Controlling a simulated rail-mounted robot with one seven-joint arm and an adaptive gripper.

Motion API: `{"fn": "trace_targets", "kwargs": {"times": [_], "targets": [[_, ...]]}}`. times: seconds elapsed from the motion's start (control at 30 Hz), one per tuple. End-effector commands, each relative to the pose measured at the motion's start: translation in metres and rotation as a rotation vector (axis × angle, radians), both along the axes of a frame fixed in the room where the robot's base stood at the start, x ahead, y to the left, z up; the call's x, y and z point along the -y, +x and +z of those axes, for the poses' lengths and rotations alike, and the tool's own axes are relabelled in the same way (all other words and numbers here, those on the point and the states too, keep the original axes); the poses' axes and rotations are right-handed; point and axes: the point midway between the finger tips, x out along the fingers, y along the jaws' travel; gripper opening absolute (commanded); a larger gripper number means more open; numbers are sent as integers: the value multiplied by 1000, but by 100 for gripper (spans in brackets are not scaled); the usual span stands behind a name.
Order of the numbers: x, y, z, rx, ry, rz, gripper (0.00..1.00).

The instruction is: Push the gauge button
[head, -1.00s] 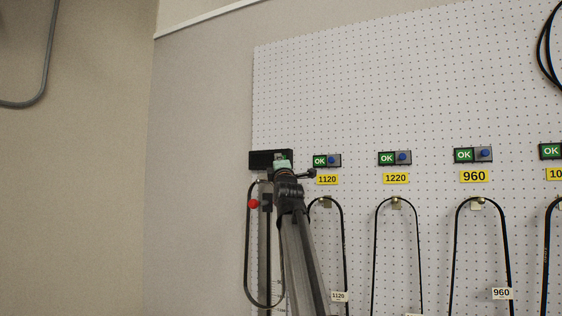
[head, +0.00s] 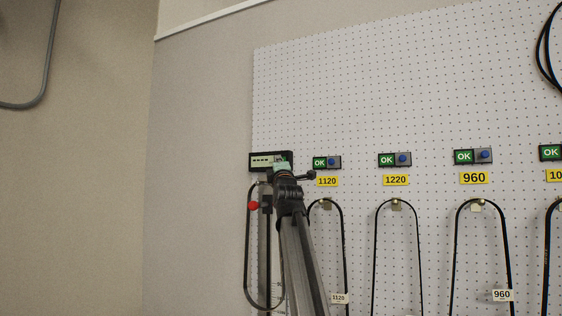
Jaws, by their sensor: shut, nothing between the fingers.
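The gauge (head: 261,161) is a black box at the left edge of the pegboard, with a pale lit display showing a row of dashes. Below the gauge, a vertical rail with a red knob (head: 253,205) stands inside a hanging black belt loop.
The white pegboard (head: 400,95) carries OK boxes with blue buttons, such as the one above the 1120 label (head: 327,162). Yellow labels and hanging black belts (head: 376,240) are below them. A bare beige wall (head: 75,200) is to the left.

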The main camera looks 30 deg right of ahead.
Motion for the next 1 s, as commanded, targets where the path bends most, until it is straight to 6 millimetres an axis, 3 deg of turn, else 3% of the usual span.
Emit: {"fn": "trace_targets", "kwargs": {"times": [0.53, 1.0], "targets": [[-8, -7, 1, 0, 0, 0, 0], [-41, -31, -3, 0, -1, 2, 0]]}}
